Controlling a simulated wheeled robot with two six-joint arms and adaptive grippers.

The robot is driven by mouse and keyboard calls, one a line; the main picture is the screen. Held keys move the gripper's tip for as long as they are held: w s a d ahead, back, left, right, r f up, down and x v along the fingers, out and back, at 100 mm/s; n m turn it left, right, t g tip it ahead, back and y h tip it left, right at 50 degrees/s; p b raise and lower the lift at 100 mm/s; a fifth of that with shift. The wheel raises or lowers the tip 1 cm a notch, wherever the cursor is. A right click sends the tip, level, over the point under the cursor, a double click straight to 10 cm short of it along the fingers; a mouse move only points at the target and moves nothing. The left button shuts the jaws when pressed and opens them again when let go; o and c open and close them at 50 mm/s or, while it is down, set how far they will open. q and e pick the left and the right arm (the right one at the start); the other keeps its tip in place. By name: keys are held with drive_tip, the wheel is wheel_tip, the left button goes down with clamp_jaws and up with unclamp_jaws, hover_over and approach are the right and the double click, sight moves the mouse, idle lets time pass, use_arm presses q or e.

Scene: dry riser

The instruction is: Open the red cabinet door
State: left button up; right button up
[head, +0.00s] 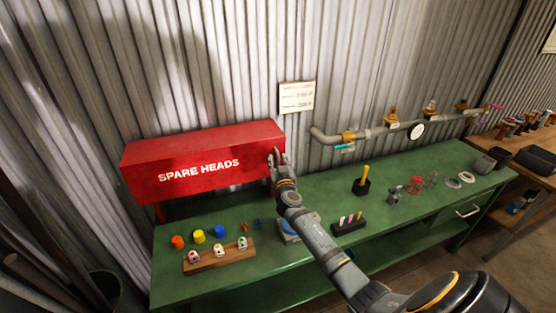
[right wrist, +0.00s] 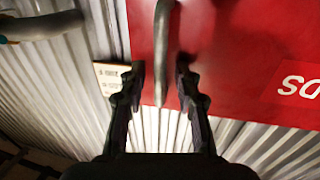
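The red cabinet (head: 205,150), lettered "SPARE HEADS", is mounted against the corrugated wall above the green bench. Its front door looks closed. My right gripper (head: 277,158) is at the right end of the cabinet's front. In the right wrist view, a grey bar handle (right wrist: 162,40) stands out from the red door (right wrist: 225,50). The handle's end reaches between the two fingers of my right gripper (right wrist: 161,72), which are spread with a gap on each side of the bar. My left gripper is not in view.
The green bench (head: 320,190) carries coloured caps, a wooden block (head: 218,257) with three pieces, a black holder (head: 348,224) and a yellow-handled tool (head: 364,180). A grey pipe (head: 380,132) with valves runs along the wall to the right. A paper notice (head: 297,97) hangs above.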

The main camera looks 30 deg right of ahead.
drive_tip(key=shift+c, duration=0.2)
clamp_jaws()
idle(0.5)
